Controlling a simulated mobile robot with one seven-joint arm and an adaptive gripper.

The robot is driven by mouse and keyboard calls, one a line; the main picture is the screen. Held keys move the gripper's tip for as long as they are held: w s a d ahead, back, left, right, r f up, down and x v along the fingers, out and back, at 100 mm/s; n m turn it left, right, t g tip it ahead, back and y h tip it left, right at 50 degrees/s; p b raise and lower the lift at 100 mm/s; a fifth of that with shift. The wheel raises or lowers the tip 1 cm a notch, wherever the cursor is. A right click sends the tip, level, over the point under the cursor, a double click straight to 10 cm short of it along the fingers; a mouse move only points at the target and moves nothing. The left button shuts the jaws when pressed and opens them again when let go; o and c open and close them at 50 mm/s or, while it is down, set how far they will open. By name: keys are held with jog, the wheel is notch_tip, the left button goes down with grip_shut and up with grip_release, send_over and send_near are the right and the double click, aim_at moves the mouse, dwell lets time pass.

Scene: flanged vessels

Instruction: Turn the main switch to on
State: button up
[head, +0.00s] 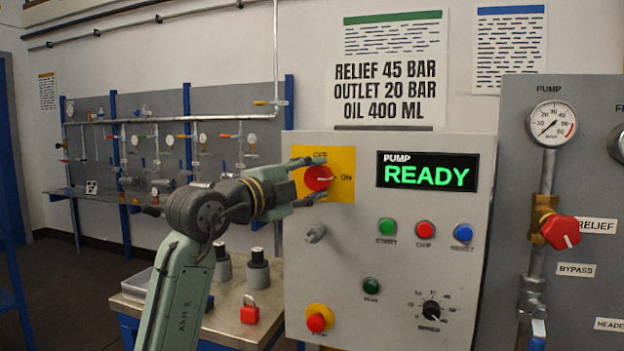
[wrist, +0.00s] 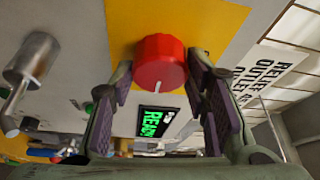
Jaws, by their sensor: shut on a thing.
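The main switch is a red round knob (head: 318,178) on a yellow plate (head: 342,159) at the upper left of the grey panel. OFF is printed above the knob and ON to its right. The knob's white mark points right, toward ON. My gripper (head: 308,181) reaches in from the left and is shut on the knob, one finger above and one below. In the wrist view the red knob (wrist: 160,62) sits between the two finger pads of my gripper (wrist: 161,75), and its white mark points toward the display. The pump display (head: 427,171) is lit green and reads READY.
A grey lever (head: 315,233) sticks out below the switch. Start, stop and reset buttons (head: 424,230) are to the right. A red-and-yellow stop button (head: 319,318) is at the bottom. A red padlock (head: 249,311) lies on the bench at left.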

dwell(0.4)
jog(key=o, duration=1.2)
jog(key=shift+c, duration=0.2)
jog(key=shift+a, duration=0.1)
jog(key=v, duration=1.2)
